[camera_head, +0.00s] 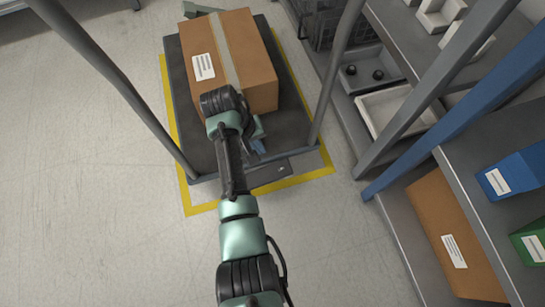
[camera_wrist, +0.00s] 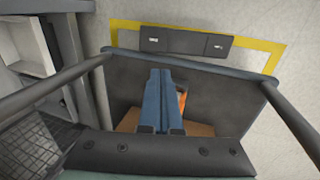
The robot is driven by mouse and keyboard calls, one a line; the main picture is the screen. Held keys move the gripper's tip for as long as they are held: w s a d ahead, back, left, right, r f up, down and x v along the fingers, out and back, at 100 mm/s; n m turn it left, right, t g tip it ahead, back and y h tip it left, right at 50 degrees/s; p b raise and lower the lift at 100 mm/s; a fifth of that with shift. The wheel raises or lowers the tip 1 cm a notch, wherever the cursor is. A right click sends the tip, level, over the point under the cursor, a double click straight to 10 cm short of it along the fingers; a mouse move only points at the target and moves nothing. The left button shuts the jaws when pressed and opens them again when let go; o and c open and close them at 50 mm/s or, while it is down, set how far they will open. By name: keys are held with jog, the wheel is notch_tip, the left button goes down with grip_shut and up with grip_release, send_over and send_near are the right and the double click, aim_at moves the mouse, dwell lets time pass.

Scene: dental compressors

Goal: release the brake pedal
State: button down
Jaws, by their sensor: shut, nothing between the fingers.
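The brake pedal is a wide dark bar (camera_wrist: 187,43) with small pale markings near both ends. It sits low at the cart's handle end, inside the yellow floor line. In the head view the pedal (camera_head: 270,176) shows partly, behind my arm. Which way it is tilted I cannot tell. My gripper has blue fingers (camera_wrist: 160,74), shut and empty, above the cart deck (camera_wrist: 120,75). In the wrist view the fingertips point toward the pedal but are apart from it, with the cart's crossbar between them. In the head view my gripper (camera_head: 258,146) is mostly hidden by my wrist.
A taped cardboard box (camera_head: 237,60) stands on the cart. The cart's grey handle posts (camera_head: 335,75) rise on both sides of my arm. Shelving with bins (camera_head: 512,174) and a blue upright (camera_head: 460,110) stands at right. The floor at left is clear.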

aim_at(276, 167)
jog(key=b+x, duration=1.1)
jog(key=x, duration=0.3)
jog(key=shift+w, duration=0.1)
jog(key=shift+d+r+p, duration=0.15)
jog(key=shift+r+p, duration=0.1)
jog(key=shift+p, duration=0.2)
